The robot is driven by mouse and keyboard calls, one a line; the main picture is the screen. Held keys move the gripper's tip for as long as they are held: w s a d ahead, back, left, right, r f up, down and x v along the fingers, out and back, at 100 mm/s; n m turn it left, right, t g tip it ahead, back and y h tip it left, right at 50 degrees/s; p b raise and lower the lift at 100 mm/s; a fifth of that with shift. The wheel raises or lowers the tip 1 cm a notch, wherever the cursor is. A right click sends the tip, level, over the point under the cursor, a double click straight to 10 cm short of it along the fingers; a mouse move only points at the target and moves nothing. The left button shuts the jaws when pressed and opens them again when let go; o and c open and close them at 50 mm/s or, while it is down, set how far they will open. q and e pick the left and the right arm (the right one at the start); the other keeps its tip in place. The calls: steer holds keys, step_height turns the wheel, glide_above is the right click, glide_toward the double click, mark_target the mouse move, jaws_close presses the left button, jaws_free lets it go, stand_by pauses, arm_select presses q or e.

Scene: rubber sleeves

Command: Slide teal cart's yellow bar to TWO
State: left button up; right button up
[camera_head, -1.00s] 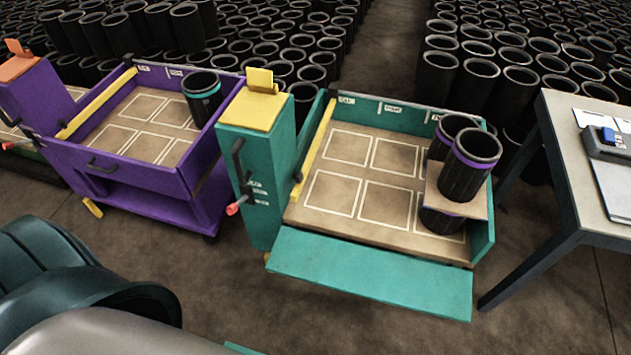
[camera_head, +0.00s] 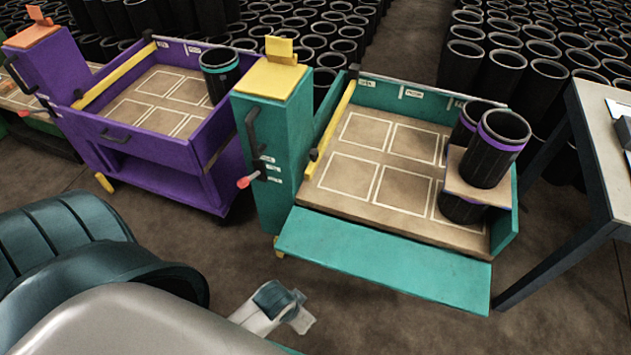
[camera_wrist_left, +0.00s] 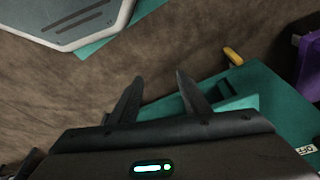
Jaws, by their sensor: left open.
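The teal cart (camera_head: 382,258) stands at centre right with its front flap lowered. Its yellow bar (camera_head: 332,130) lies along the left side of the bed, with a dark knob near its front end. Small white labels (camera_head: 411,94) line the back wall; I cannot read them surely. Black sleeves with purple bands (camera_head: 490,150) stand at the bed's right side, one on a small board. My left gripper (camera_wrist_left: 158,85) is open and empty in the left wrist view, with teal cart panels (camera_wrist_left: 265,105) beyond and right of its fingers. My right gripper is not in view.
A purple cart (camera_head: 150,180) with its own yellow bar and a teal-banded sleeve stands to the left. A table (camera_head: 600,150) stands close on the right. The teal cart's post (camera_head: 270,150) has a dark handle and red-tipped lever. Floor in front is open.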

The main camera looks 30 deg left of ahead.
mark_target(314, 151)
arm_select(q)
steer(key=w+d+r+n+b, duration=0.2)
steer(key=w+r+n+b, duration=0.1)
steer(key=w+r, duration=1.15)
steer(key=w+a+r+n+y, duration=0.4)
steer(key=w+a+r+n, duration=0.6)
steer(key=w+a+r, duration=0.7)
steer(key=w+r, duration=0.1)
steer(key=w, duration=0.3)
steer(key=shift+a+n+g, duration=0.2)
steer(key=shift+n+g, duration=0.1)
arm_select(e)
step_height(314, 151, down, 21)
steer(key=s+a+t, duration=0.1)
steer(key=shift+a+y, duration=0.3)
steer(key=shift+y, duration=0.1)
arm_select(q)
steer(key=shift+f, duration=0.15)
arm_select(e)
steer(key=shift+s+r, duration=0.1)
arm_select(q)
steer(key=x, duration=1.6)
steer(key=shift+a+f, duration=0.1)
steer(key=shift+a, duration=0.15)
steer(key=shift+a+f, duration=0.1)
steer(key=shift+f, duration=0.3)
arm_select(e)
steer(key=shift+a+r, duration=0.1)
